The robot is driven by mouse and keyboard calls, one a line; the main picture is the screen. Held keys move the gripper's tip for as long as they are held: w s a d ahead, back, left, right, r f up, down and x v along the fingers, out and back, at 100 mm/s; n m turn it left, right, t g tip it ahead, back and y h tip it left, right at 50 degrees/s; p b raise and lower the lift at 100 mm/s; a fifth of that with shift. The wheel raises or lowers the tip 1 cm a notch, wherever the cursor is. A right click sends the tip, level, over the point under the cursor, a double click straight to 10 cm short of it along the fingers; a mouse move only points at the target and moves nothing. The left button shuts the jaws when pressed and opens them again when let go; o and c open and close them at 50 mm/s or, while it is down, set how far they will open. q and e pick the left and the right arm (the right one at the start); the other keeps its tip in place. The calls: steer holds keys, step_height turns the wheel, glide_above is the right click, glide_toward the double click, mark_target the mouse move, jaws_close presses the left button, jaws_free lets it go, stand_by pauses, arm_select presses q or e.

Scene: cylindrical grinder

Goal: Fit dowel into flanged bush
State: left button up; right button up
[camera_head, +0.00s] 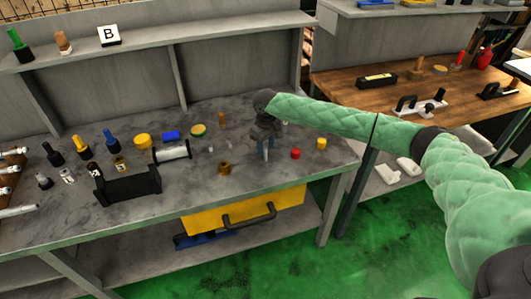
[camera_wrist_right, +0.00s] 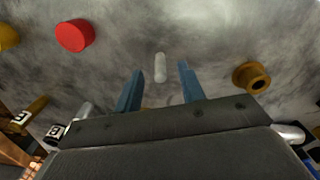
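My right gripper (camera_head: 267,154) hangs low over the grey bench, fingers pointing down. In the right wrist view its two blue fingers (camera_wrist_right: 160,82) are spread, with empty space between them. A small pale dowel (camera_wrist_right: 160,67) shows between and just beyond the fingertips; the fingers do not touch it. In the head view I cannot clearly make out this dowel by the gripper. The brass-coloured flanged bush (camera_head: 224,168) sits on the bench left of the gripper. In the wrist view the bush (camera_wrist_right: 251,77) is at the right, its bore visible. My left gripper is not in view.
A red cylinder (camera_head: 295,153) and a yellow one (camera_head: 321,144) stand right of the gripper. A black cradle (camera_head: 128,186) and a silver cylinder (camera_head: 172,152) lie to the left. A yellow drawer (camera_head: 243,211) is under the bench. Bare benchtop surrounds the bush.

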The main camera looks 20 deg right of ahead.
steer(key=shift+f, duration=0.5)
jaws_close()
steer(key=shift+r, duration=0.1)
